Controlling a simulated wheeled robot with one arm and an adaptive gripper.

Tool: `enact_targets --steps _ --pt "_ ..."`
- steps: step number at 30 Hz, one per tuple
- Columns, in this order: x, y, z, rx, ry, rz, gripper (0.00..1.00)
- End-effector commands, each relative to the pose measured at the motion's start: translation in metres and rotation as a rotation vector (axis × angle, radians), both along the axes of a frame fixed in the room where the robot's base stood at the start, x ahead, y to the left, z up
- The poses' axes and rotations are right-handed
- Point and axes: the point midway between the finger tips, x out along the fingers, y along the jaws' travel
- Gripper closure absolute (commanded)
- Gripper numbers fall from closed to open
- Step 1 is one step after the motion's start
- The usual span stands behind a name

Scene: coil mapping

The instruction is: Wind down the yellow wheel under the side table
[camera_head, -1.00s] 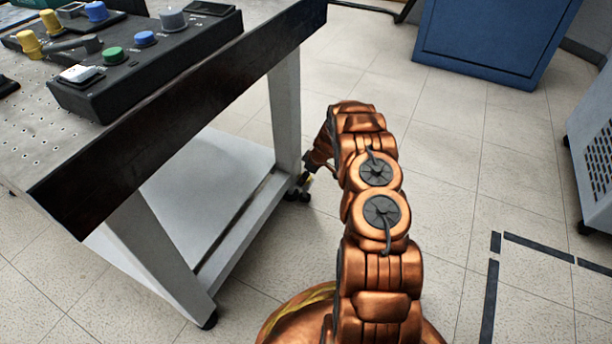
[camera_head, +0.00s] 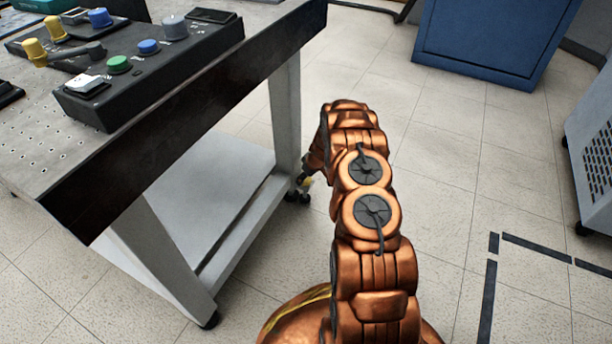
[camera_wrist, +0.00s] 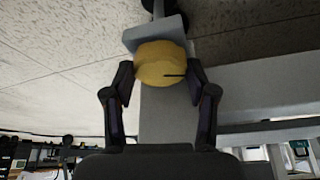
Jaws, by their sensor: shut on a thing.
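The yellow wheel (camera_wrist: 162,64) is between my gripper's fingers in the wrist view. It is a rounded knob with a dark line on its face, in front of a grey table leg (camera_wrist: 170,118). My gripper (camera_wrist: 163,78) is shut on it, with one black finger at each side. In the head view my gripper (camera_head: 306,181) is small at the foot of the side table's far right leg (camera_head: 287,115), where a bit of yellow shows. My copper arm hides part of that area. The side table (camera_head: 180,110) stands at the left.
A control box (camera_head: 140,65) with coloured knobs sits on the table top. A lower shelf (camera_head: 205,200) spans the legs. A blue cabinet (camera_head: 490,40) stands at the back and a grey unit (camera_head: 592,150) at the right. The floor between is open.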

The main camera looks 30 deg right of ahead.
Motion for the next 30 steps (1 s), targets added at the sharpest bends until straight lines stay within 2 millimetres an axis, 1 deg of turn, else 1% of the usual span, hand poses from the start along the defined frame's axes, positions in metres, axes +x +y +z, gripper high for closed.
enact_targets --steps 9,10,16,17,26,30 --pt "0.0011 0.0 0.001 -0.001 -0.002 -0.008 0.78" --pt "0.001 0.0 0.0009 -0.001 -0.002 -0.008 0.4" --pt "0.0005 -0.0003 0.0005 -0.001 -0.001 -0.008 0.19" --pt "0.0003 -0.0002 0.0004 -0.001 -0.001 -0.008 0.18" --pt "-0.0001 -0.0003 0.0006 0.0 0.0 -0.008 0.18" --pt "-0.0012 -0.0013 0.0065 -0.002 -0.002 -0.007 0.18"
